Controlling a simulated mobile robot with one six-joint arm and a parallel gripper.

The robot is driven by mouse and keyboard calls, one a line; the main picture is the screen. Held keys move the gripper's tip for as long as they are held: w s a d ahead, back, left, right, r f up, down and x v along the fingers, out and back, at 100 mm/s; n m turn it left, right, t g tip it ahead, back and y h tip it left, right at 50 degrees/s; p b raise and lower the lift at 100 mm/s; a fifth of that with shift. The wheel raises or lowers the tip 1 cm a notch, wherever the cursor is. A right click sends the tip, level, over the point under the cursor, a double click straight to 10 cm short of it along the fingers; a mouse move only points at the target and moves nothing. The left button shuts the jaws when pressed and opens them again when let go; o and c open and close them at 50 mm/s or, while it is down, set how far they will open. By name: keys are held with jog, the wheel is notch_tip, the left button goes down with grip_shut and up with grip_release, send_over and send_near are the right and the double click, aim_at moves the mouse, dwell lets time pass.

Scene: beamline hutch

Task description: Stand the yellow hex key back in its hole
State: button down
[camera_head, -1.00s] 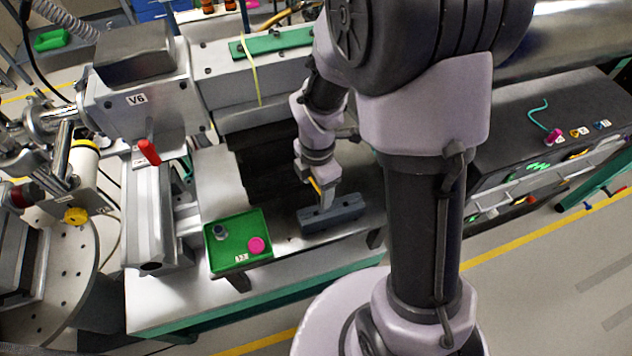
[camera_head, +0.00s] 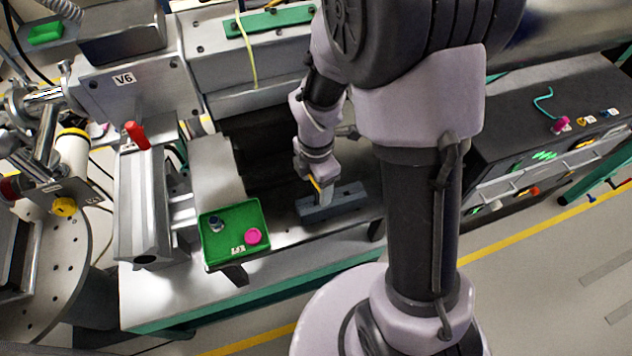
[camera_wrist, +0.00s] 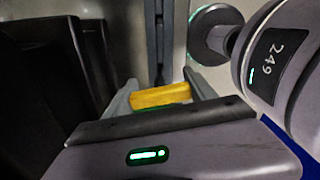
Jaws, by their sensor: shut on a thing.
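The yellow hex key (camera_head: 315,184) shows as a short yellow piece at my gripper in the head view. In the wrist view the yellow key (camera_wrist: 160,95) lies across between the two fingers, and my gripper (camera_wrist: 162,96) is shut on it. In the head view my gripper (camera_head: 323,192) points down right at a blue-grey block (camera_head: 345,201) on the bench, which looks like the key's holder. The fingers overlap the block in the picture. The key's lower end and the hole are hidden, so I cannot tell whether the key is in the block.
A green tray (camera_head: 222,254) with a small bluish-grey part (camera_head: 216,224) and a pink disc (camera_head: 253,236) stands left of the block. A red-handled device (camera_head: 137,135) is farther left. A dark cabinet (camera_head: 508,122) stands at the right. My arm covers the middle.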

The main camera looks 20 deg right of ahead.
aim_at(316, 200)
dwell(0.4)
jog(key=shift+f+b, duration=2.4)
jog(key=shift+f, duration=0.75)
jog(key=shift+c, duration=1.1)
grip_release()
